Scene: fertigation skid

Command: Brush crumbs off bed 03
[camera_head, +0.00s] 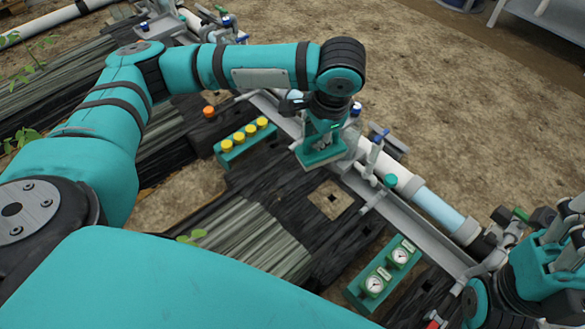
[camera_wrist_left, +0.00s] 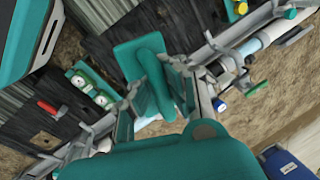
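My left gripper (camera_head: 325,128) is shut on a teal brush-like tool with a flat rectangular plate (camera_head: 321,154). The left wrist view shows the fingers (camera_wrist_left: 158,100) on either side of its rounded handle (camera_wrist_left: 153,75). The tool hangs over the dark film-covered bed (camera_head: 275,190), close to the pipe rail; contact cannot be told. A square opening showing brown soil (camera_head: 330,200) lies just below it in the head view. No separate crumbs or bed number can be made out. My right gripper (camera_head: 568,240) is partly cut off at the right edge, its grey fingers pointing up.
A green block with several yellow caps (camera_head: 245,142) is left of the tool. A green block with two gauges (camera_head: 385,275) is at lower right. A pipe with valves (camera_head: 415,190) runs along the bed. A red-handled item (camera_wrist_left: 48,107) shows in the wrist view. Bare soil (camera_head: 450,90) lies beyond.

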